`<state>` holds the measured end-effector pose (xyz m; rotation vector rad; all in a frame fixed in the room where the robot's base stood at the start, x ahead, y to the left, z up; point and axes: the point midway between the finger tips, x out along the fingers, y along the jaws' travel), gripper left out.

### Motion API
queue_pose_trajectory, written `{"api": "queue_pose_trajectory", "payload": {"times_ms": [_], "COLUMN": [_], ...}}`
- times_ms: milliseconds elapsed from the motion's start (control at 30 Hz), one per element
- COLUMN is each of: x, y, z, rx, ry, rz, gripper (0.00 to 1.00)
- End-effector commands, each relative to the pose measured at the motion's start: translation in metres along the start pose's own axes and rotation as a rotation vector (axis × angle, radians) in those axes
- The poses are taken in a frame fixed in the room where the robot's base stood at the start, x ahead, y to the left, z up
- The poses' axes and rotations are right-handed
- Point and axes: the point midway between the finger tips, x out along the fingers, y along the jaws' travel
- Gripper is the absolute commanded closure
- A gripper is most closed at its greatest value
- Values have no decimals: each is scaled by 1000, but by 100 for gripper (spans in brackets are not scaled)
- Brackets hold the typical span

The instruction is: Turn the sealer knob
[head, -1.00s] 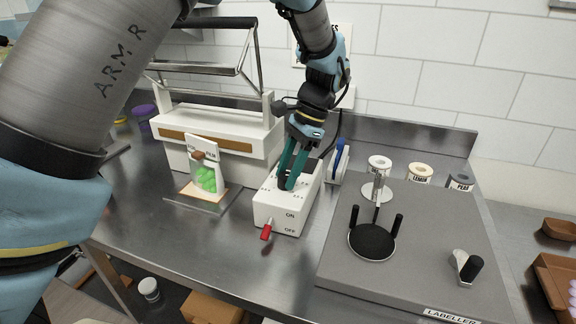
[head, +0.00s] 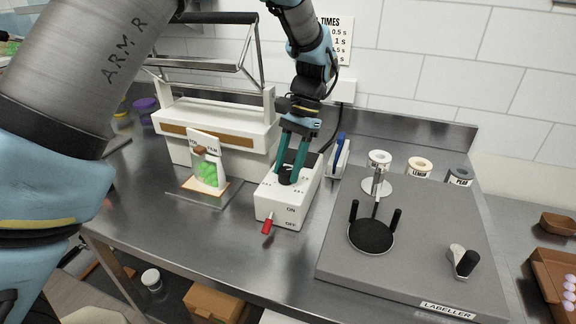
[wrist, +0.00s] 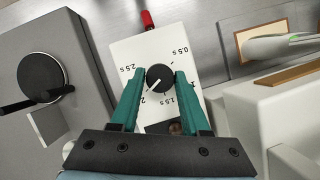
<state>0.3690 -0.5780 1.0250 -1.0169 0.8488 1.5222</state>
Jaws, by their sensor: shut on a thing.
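The sealer knob (head: 285,178) is a round black dial on top of the white control box (head: 272,205). In the wrist view the knob (wrist: 160,77) has a white pointer line towards the lower left, at the "2" mark. My gripper (head: 289,169) points down over the box. Its green fingers straddle the knob, one on each side, and are shut on it, as the wrist view also shows (wrist: 163,74). Printed marks of 0.5 s, 1.5 s and 2.5 s surround the knob. A red lever (head: 267,226) sticks out of the box's front beside the ON/OFF print.
The white sealer (head: 230,135) with a raised bar frame stands behind. A pouch with green gummies (head: 207,172) stands left of the box. The front counter is clear.

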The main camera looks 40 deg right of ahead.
Motion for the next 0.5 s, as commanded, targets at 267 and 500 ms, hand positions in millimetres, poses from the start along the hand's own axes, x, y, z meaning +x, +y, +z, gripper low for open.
{"api": "queue_pose_trajectory", "payload": {"times_ms": [267, 500], "x": [0, 0], "y": [0, 0], "z": [0, 0], "rx": [1, 2], "ry": [2, 1], "rz": [-1, -1], "gripper": [43, 24]}}
